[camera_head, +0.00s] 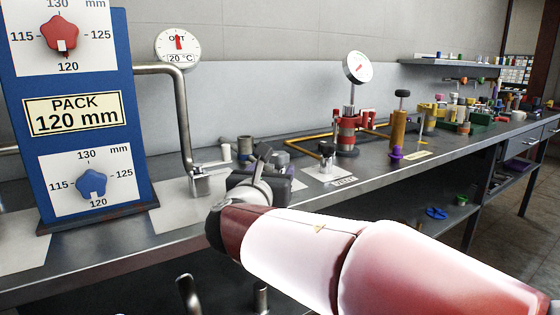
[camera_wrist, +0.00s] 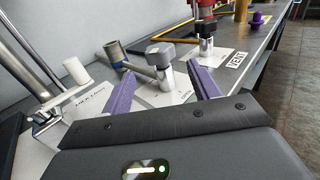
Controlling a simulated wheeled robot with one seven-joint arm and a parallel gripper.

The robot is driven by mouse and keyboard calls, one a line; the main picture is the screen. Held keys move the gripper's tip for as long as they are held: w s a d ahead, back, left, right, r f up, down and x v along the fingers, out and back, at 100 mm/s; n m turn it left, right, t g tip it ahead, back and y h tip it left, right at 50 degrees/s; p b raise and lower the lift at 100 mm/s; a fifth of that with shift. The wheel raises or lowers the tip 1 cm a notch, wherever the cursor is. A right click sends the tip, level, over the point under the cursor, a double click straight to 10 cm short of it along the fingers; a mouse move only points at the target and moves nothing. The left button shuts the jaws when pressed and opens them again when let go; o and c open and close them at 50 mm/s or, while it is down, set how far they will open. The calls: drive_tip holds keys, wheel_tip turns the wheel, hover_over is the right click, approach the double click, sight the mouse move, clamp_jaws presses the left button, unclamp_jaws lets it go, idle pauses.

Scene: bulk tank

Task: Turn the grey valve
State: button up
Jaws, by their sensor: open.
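The grey valve (camera_wrist: 161,53) stands ahead of my gripper in the wrist view, with a dark grey head on a shiny metal stem. Nothing is held, and I cannot tell whether a finger touches the valve. In the head view my gripper (camera_head: 262,182) is above the bench and hides much of the valve; only grey parts (camera_head: 246,147) show behind it.
A bent steel pipe (camera_head: 186,120) with a white-handled tap (camera_wrist: 77,70) stands left of the valve. A blue panel (camera_head: 75,110) with red and blue knobs is further left. A red fitting with a gauge (camera_head: 348,130) and other fittings crowd the bench to the right.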

sight(277, 163)
drive_tip(key=w, duration=0.3)
drive_tip(key=w+d+p, duration=0.1)
drive_tip(key=w, duration=0.3)
drive_tip(key=shift+w+d, duration=0.2)
drive_tip(key=shift+w, duration=0.05)
drive_tip(key=c, duration=1)
